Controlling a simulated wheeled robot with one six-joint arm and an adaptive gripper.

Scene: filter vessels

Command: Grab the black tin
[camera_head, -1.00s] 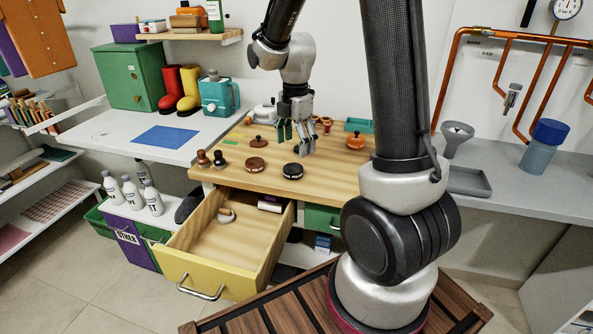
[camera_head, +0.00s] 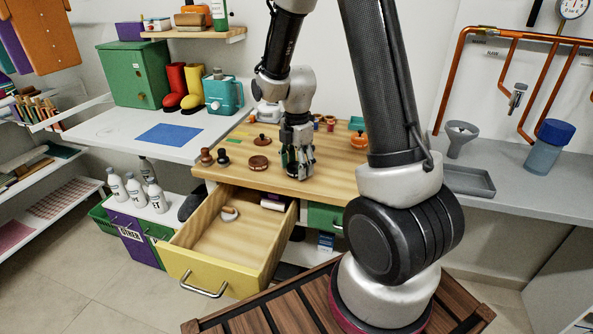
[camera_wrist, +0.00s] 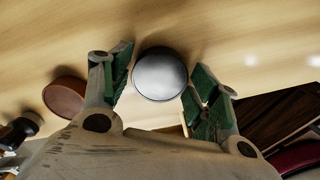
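The black tin (camera_wrist: 160,75) is a round, low tin with a dark rim and a shiny, light-reflecting top. In the wrist view it sits on the wooden table between the two green-padded fingers of my gripper (camera_wrist: 160,82). My gripper is open, with a narrow gap showing on each side of the tin. In the head view my gripper (camera_head: 298,168) points down at the wooden table (camera_head: 335,170) and hides most or all of the tin.
A brown round tin (camera_head: 258,163) lies left of my gripper, and dark knobbed pieces (camera_head: 223,157) stand further left. The open yellow drawer (camera_head: 210,268) juts out below the table's front edge. An orange pot (camera_head: 360,138) stands at the right.

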